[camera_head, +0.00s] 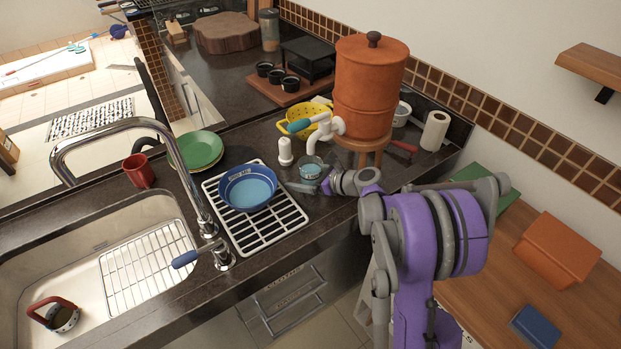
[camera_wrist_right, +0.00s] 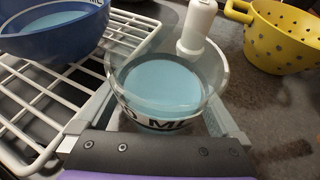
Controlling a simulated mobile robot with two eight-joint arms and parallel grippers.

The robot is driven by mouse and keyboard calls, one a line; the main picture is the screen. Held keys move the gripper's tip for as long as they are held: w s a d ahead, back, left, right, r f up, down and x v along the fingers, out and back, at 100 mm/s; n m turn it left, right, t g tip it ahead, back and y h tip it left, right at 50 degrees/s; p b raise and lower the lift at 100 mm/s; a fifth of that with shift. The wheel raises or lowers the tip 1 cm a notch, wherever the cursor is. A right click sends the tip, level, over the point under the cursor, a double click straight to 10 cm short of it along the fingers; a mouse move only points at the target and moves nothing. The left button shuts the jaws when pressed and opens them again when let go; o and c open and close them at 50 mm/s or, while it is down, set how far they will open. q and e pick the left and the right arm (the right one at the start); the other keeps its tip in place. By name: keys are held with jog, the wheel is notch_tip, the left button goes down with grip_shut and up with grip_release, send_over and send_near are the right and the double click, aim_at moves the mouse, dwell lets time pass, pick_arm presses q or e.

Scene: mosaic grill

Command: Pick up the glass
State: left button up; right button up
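The glass (camera_head: 310,168) is a clear cup with pale blue liquid and dark lettering. It stands upright on the dark counter, just right of the white drying rack. In the right wrist view the glass (camera_wrist_right: 165,80) fills the middle, in front of the gripper. My right gripper (camera_head: 308,188) reaches it from the right in the head view. In the wrist view the right gripper's fingers (camera_wrist_right: 162,118) are spread, one on each side of the glass. Contact with the glass cannot be made out. My left gripper is not in view.
A blue bowl (camera_head: 248,188) sits on the rack (camera_head: 263,228), left of the glass. A white bottle (camera_head: 285,151) stands close behind the glass. A yellow colander (camera_head: 305,122) and a terracotta dispenser (camera_head: 370,90) on a wooden stool are behind. The sink and tap (camera_head: 190,175) lie left.

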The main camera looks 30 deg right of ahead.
grip_shut()
dwell(0.3)
jog(key=shift+r, duration=0.1)
jog(key=shift+s+d+r, duration=0.25)
jog(key=shift+s+r, duration=0.15)
jog(key=r+v, duration=0.1)
jog(key=v, duration=1.3)
jog(key=shift+r, duration=0.5)
